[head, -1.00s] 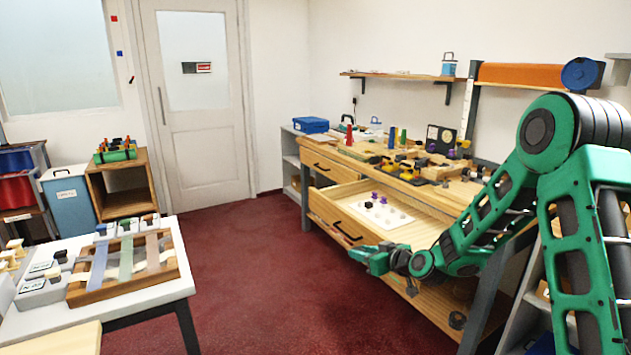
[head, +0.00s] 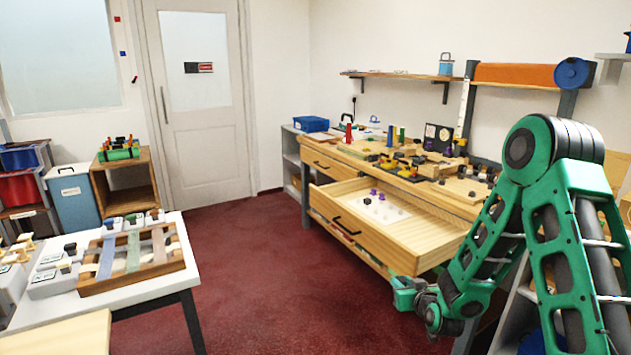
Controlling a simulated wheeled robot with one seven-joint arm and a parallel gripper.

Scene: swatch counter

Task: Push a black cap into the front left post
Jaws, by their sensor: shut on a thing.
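My gripper (head: 400,292) is low at the right, in front of the drawer unit and well apart from the white table. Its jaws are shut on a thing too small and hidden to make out. On the white table at the left, a wooden frame (head: 130,283) holds grey, green and tan strips. Small pale pieces sit at the strip ends; which one is the front left post I cannot tell. Dark caps (head: 70,248) stand on small grey boxes (head: 53,284) beside and behind the frame.
An open drawer (head: 425,240) juts from the wooden workbench, with a white sheet (head: 385,212) bearing dark, purple and pale pieces. A pale board (head: 60,335) lies at the front left. Red floor (head: 280,270) is clear between the white table (head: 160,293) and bench.

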